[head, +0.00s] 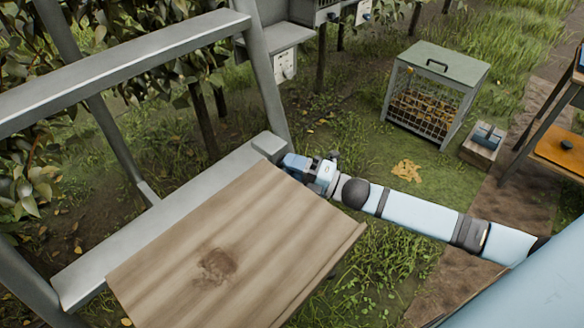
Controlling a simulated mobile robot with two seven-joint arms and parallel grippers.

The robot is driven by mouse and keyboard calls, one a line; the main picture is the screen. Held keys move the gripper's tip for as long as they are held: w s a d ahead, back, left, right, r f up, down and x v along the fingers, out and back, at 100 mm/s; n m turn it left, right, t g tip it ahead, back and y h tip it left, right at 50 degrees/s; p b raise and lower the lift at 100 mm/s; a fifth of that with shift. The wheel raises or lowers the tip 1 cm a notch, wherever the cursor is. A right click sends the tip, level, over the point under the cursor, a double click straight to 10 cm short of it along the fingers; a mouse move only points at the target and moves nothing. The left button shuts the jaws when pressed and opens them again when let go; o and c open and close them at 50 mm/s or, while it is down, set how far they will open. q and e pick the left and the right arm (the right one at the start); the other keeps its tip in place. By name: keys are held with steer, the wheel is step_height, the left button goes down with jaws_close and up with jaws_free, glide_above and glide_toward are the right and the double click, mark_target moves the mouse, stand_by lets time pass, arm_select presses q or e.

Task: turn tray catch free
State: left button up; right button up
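A wooden tray (225,262) with a dark knot lies against a grey metal beam (130,235) of the frame. My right arm comes in from the right, and my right gripper (291,163) is at the tray's far right corner, beside a small grey block (268,145) at the beam's end. I cannot make out the tray catch; the gripper may cover it. The fingers are too small and overlapped to tell whether they are open, shut or holding something. My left gripper is not in view.
A grey post (263,75) rises just behind the gripper, and a sloping rail (120,70) crosses the upper left. A wire cage (432,92), a small wooden box (482,145) and an orange-shelved stand (560,150) are at the right.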

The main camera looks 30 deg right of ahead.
steer(key=c, duration=0.7)
